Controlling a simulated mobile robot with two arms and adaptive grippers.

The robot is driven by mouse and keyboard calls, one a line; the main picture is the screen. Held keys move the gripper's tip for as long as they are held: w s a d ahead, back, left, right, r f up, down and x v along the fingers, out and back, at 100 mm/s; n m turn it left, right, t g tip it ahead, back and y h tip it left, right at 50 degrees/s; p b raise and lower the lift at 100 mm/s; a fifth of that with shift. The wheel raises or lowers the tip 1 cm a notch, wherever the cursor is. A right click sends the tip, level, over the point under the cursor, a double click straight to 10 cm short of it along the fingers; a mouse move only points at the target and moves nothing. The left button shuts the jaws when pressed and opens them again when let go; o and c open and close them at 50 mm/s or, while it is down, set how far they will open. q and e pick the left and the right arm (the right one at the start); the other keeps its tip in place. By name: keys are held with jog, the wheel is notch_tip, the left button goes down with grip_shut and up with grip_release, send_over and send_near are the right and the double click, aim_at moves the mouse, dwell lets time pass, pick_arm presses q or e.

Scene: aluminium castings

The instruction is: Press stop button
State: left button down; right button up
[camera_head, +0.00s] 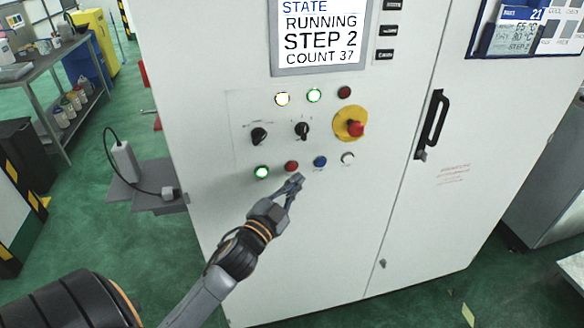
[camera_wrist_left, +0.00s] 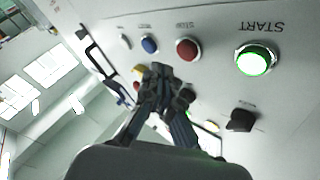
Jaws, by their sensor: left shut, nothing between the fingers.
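The red stop button (camera_head: 291,166) sits in the lower button row of the white cabinet, between a lit green start button (camera_head: 261,172) and a blue button (camera_head: 320,161). My left gripper (camera_head: 297,179) is shut and empty, with its tips just below and slightly right of the red button in the head view. The left wrist view shows the panel upside down. There the red button (camera_wrist_left: 188,50) lies above and right of my fingertips (camera_wrist_left: 162,72), and I see no contact. The lit START button (camera_wrist_left: 252,61) is further right. My right gripper is not in view.
A red emergency knob on a yellow plate (camera_head: 350,124), a white button (camera_head: 347,158) and two black rotary switches (camera_head: 259,136) are close by. The screen (camera_head: 320,35) reads RUNNING, STEP 2, COUNT 37. A black door handle (camera_head: 431,124) stands out at right.

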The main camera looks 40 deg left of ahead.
pick_arm(q)
jog(key=shift+w+a, duration=0.55)
jog(key=shift+a, duration=0.2)
dwell(1.0)
jog(key=shift+w+a, duration=0.2)
jog(key=shift+w, duration=0.05)
jog(key=shift+w+a, duration=0.3)
jog(key=shift+a, duration=0.05)
dwell(0.8)
jog(key=shift+s+d+p, duration=0.1)
jog(key=shift+p, duration=0.2)
jog(key=shift+s+d, duration=0.5)
jog(key=shift+d, duration=0.05)
jog(key=shift+d, duration=0.1)
jog(key=shift+s+d+p, duration=0.35)
jog(key=shift+s+d, duration=1.25)
jog(key=shift+d, duration=0.2)
jog(key=shift+f, duration=0.1)
